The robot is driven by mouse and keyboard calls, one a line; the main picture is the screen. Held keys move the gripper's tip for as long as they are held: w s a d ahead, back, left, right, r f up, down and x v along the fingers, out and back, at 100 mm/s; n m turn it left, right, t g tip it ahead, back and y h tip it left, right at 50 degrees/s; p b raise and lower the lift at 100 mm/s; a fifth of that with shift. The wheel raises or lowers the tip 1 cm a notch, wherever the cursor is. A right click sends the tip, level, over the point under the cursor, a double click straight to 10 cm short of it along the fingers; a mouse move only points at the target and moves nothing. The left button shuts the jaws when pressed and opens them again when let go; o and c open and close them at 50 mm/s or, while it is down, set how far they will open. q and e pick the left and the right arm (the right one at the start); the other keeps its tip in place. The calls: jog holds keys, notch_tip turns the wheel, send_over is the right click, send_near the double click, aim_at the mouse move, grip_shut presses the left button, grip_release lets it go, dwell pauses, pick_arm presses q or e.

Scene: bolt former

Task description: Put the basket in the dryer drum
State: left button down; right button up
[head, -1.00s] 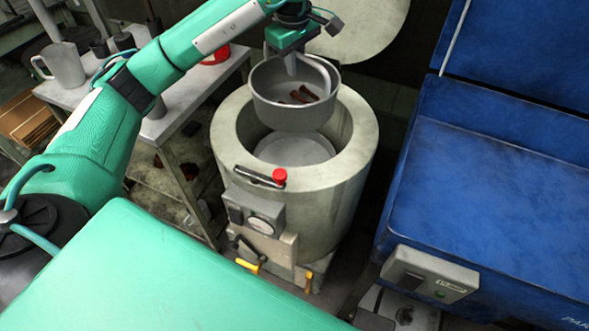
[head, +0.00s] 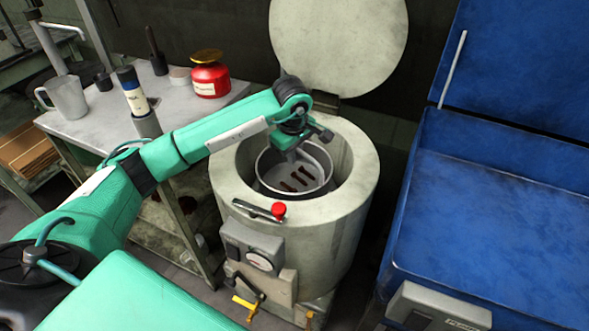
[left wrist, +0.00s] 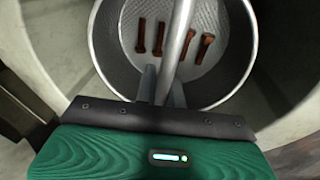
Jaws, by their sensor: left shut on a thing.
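The grey metal basket (head: 268,172) holds several rusty brown bolts and is upright inside the mouth of the dryer drum (head: 350,195). The drum is a pale round tub with its lid (head: 340,40) raised behind it. My left gripper (head: 292,152) is above the basket, shut on its handle. In the left wrist view the handle bar (left wrist: 178,50) runs between the gripper's fingers (left wrist: 162,88), with the bolts (left wrist: 160,38) on the mesh floor below. I cannot tell whether the basket touches the drum floor. My right gripper is not in view.
A side table (head: 95,125) at left carries a metal mug (head: 66,98), a labelled cylinder (head: 132,90) and a red can (head: 210,78). A blue machine with a raised lid (head: 490,200) stands at right. A red-knobbed latch (head: 260,210) is on the drum's front rim.

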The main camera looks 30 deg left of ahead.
pick_arm(q)
send_over(295, 184)
notch_tip(295, 184, down, 5)
jog(key=shift+f, duration=0.3)
jog(key=c, duration=1.5)
grip_release()
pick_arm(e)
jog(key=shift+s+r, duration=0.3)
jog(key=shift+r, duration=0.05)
pick_arm(q)
jog(key=shift+r, duration=0.2)
notch_tip(295, 184, up, 12)
jog(key=s, duration=0.2)
jog(key=shift+d+f, duration=0.2)
jog(key=shift+d, duration=0.05)
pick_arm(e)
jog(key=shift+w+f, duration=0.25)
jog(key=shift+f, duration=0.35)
